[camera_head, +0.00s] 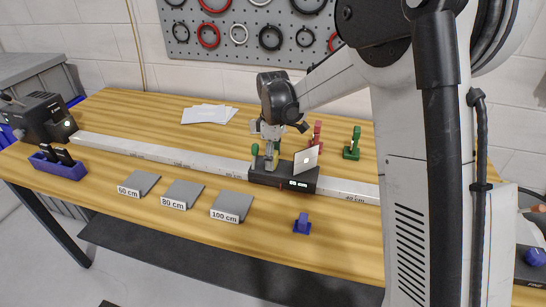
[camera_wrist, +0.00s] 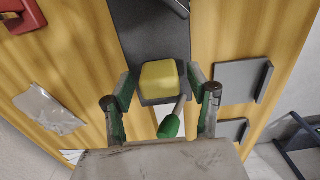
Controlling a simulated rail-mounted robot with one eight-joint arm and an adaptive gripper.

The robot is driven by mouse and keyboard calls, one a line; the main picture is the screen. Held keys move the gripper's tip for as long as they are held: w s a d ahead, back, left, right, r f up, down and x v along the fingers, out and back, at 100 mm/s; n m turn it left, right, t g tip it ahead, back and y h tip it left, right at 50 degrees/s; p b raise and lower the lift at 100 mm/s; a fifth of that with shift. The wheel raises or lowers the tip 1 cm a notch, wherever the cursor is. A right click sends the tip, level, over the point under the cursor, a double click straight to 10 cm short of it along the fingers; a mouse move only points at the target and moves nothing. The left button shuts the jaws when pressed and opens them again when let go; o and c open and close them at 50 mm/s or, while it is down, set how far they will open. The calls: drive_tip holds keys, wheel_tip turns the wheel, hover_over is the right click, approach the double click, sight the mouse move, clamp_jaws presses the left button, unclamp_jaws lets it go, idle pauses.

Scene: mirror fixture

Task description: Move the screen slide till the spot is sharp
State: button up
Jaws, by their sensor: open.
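The screen slide (camera_head: 262,177) is a black block on the pale rail (camera_head: 200,160), right of the rail's middle. A tilted whitish screen (camera_head: 306,160) stands on its right part, with a faint small mark; its sharpness cannot be told. My gripper (camera_head: 268,158) is over the slide's left part, pointing down. In the wrist view my gripper (camera_wrist: 161,82) is open, its fingers on either side of a yellow block (camera_wrist: 160,80) on the dark slide (camera_wrist: 155,35). Contact cannot be told. A green-ended lever (camera_wrist: 170,125) shows between the fingers, nearer the wrist.
A black lamp box (camera_head: 45,117) stands at the rail's left end. Grey wedges labelled 60 cm (camera_head: 138,184), 80 cm (camera_head: 182,194) and 100 cm (camera_head: 232,206) lie in front. A blue piece (camera_head: 302,224) sits nearer the front edge. Red (camera_head: 316,133) and green (camera_head: 352,145) pieces stand behind.

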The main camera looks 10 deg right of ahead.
wheel_tip(320, 180, up, 12)
idle(0.5)
drive_tip(key=shift+s, duration=0.1)
drive_tip(key=s+d+r+m+t, duration=0.2)
drive_tip(key=s+d+r+m, duration=0.1)
drive_tip(key=s, duration=0.5)
drive_tip(key=s+d+r+m+t, duration=0.2)
drive_tip(key=s+d+r+m, duration=0.15)
drive_tip(key=s, duration=0.55)
drive_tip(key=s+d+f+m+t, duration=0.1)
drive_tip(key=s+f+m, duration=0.1)
drive_tip(key=s, duration=0.5)
drive_tip(key=s+d+f+m+t, duration=0.1)
drive_tip(key=s+f+m+t, duration=0.1)
drive_tip(key=s, duration=0.5)
drive_tip(key=f+m, duration=0.1)
drive_tip(key=m, duration=0.1)
drive_tip(key=shift+s+d+m, duration=0.2)
drive_tip(key=shift+s+m, duration=0.15)
